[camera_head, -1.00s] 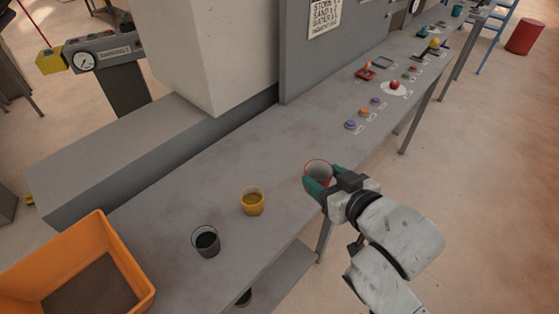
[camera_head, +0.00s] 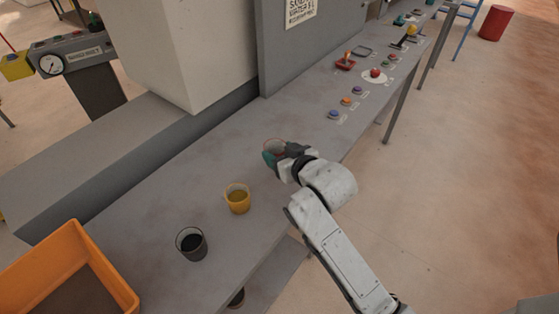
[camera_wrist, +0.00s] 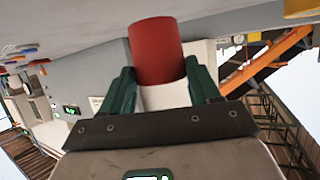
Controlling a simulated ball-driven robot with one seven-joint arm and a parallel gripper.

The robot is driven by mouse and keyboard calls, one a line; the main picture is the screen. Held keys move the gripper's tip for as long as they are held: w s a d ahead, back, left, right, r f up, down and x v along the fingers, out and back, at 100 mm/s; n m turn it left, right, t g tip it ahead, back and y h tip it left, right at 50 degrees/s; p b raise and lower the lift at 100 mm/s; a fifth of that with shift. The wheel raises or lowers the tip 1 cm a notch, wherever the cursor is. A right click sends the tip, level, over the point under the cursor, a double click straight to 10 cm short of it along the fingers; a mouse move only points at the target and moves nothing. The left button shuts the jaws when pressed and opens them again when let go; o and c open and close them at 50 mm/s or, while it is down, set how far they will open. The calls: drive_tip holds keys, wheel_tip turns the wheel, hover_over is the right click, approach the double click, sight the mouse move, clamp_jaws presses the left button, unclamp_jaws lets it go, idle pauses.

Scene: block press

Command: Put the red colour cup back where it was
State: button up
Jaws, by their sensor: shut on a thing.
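The red colour cup (camera_wrist: 157,50) is between the green fingers of my gripper (camera_wrist: 163,88) in the wrist view, which are shut on it. In the head view my gripper (camera_head: 272,158) is over the grey bench, and only the thin rim of the red cup (camera_head: 274,144) shows past the fingers. I cannot tell whether the cup's base touches the bench. The yellow cup (camera_head: 238,200) stands upright on the bench, nearer and to the left of my gripper. The black cup (camera_head: 191,245) stands nearer still.
An orange bin (camera_head: 122,290) stands at the bench's near left end. Coloured buttons (camera_head: 346,101), a red lever (camera_head: 345,63) and a red button on a white disc (camera_head: 375,74) sit farther along the bench (camera_head: 195,180). A pale block and grey panel rise behind.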

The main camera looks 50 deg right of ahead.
drive_tip(key=f, duration=0.2)
drive_tip(key=shift+w+d+f, duration=0.15)
drive_tip(key=shift+w+f, duration=0.15)
drive_tip(key=shift+f, duration=0.65)
drive_tip(key=shift+f, duration=0.15)
drive_tip(key=o, duration=1.3)
drive_tip(key=shift+r, duration=0.25)
drive_tip(key=b+v, duration=0.1)
drive_tip(key=v, duration=1.1)
drive_tip(key=shift+f, duration=0.1)
